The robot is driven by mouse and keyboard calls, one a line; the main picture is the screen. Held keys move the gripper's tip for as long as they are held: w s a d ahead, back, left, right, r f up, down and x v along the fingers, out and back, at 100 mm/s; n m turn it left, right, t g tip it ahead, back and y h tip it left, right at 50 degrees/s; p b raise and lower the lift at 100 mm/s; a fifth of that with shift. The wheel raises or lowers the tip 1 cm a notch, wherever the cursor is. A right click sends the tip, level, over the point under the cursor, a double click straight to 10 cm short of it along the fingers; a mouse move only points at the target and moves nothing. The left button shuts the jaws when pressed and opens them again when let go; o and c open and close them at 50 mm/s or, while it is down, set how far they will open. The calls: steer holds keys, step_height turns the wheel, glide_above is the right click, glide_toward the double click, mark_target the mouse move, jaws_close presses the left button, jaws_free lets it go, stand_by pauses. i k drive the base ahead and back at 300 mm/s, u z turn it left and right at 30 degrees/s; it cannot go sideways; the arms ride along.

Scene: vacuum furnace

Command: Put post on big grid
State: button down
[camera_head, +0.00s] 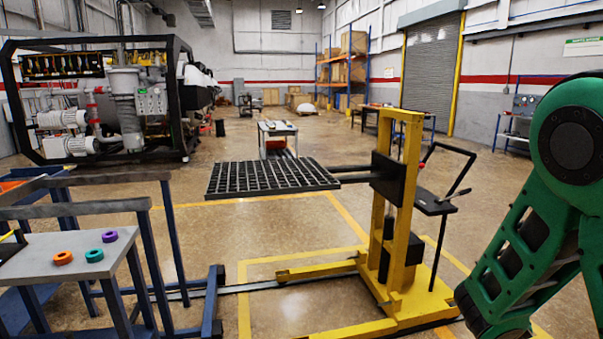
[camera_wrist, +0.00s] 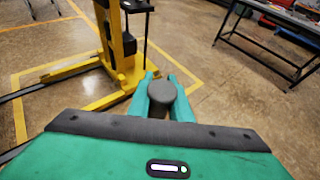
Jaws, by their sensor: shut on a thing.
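The big grid (camera_head: 270,178) is a dark, flat lattice plate. It rests on the forks of a yellow stacker lift (camera_head: 398,230) in the middle of the head view, and its top looks bare. In the wrist view my gripper (camera_wrist: 162,92) has teal fingers shut around a dark grey round-topped post (camera_wrist: 162,91). The post's lower part is hidden by the gripper body. In the head view only my green arm shows at the right, and the gripper is out of frame. The lift also shows in the wrist view (camera_wrist: 118,50), beyond and left of the gripper.
A grey table (camera_head: 70,252) at the left holds orange, teal and purple rings (camera_head: 95,255). Blue-legged rails stand beside it. A small cart (camera_head: 278,135) stands behind the grid. A dark workbench (camera_wrist: 275,40) is at upper right in the wrist view. Open floor lies around the lift.

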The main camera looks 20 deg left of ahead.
mark_target(290, 180)
steer(key=i, duration=1.2)
steer(key=u, duration=0.4)
steer(key=i, duration=1)
steer(key=z, duration=0.05)
